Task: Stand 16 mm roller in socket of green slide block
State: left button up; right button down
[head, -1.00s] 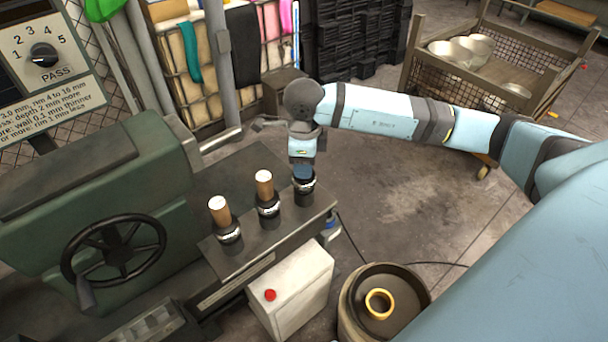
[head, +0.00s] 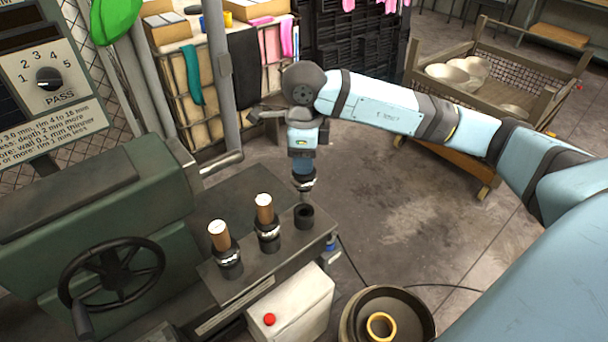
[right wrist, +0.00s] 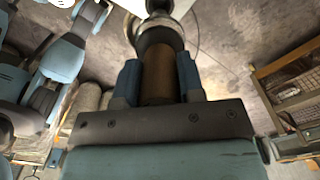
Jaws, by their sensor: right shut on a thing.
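My right gripper (head: 304,168) points down, shut on a roller with a brown handle (right wrist: 158,78) and a metal head (head: 306,184). It holds the roller upright above an empty black cup (head: 304,217) on the dark rack. Two more brown-handled rollers, one in the middle (head: 264,208) and one at the left (head: 220,237), stand in black cups. Their sizes cannot be read. A large green machine body (head: 100,200) fills the left; no socket on it is clearly visible. My left gripper is not in view.
A black handwheel (head: 112,270) is on the green machine. A white box with a red button (head: 269,319) stands in front of the rack. A round tub holding a yellow ring (head: 381,326) is at the bottom. Open floor lies right of the rack.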

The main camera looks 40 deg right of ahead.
notch_tip(320, 180, up, 12)
jog(key=shift+f, duration=0.1)
notch_tip(320, 180, up, 5)
jog(key=p, duration=0.3)
jog(key=shift+f+p, duration=0.15)
jog(key=shift+p, duration=0.15)
dwell(0.4)
